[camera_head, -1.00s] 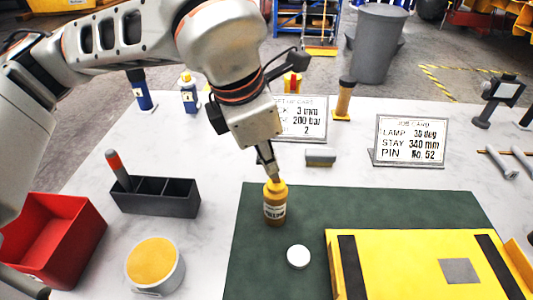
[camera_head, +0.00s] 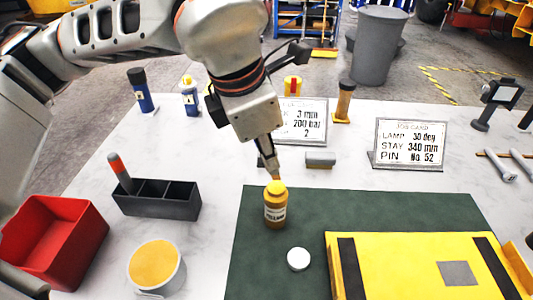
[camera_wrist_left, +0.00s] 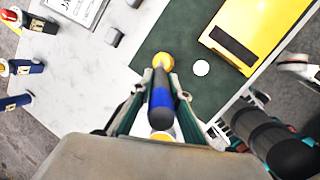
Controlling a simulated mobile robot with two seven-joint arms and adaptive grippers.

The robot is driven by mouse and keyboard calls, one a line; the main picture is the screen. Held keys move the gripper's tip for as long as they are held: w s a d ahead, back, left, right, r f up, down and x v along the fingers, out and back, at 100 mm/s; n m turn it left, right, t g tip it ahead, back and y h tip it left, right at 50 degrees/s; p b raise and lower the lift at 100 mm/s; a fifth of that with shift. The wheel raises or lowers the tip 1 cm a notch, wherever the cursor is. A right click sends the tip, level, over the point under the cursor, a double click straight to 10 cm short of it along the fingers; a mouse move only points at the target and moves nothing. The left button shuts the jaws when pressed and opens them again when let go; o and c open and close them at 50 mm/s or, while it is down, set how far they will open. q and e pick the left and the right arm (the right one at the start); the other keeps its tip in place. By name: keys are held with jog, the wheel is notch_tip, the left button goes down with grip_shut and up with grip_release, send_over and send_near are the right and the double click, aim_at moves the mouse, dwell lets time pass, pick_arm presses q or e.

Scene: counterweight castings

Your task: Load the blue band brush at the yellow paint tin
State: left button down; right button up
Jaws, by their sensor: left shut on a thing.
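My left gripper (camera_head: 268,165) is shut on the blue band brush, pointing down just over a yellow jar (camera_head: 275,212) on the green mat. The brush (camera_wrist_left: 160,103) shows in the left wrist view as a dark stick with a blue band between the fingers. The jar's yellow top also shows there (camera_wrist_left: 162,60), beyond the brush end. The jar has a white label that seems to read yellow. I cannot tell if the brush touches the jar. A wider pale tin (camera_head: 157,268) with a yellow top stands at front left. My right gripper is not in view.
A grey caddy (camera_head: 157,201) holds a red-banded stick. A red bin (camera_head: 55,240) is at left, a white disc (camera_head: 299,259) on the mat (camera_head: 255,270), and a yellow panel (camera_head: 410,265) at right. A grey block (camera_head: 320,160) and cards stand behind.

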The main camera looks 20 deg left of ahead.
pick_arm(q)
jog(key=shift+r+p, duration=0.95)
jog(key=shift+r, duration=1.5)
jog(key=shift+s, duration=0.1)
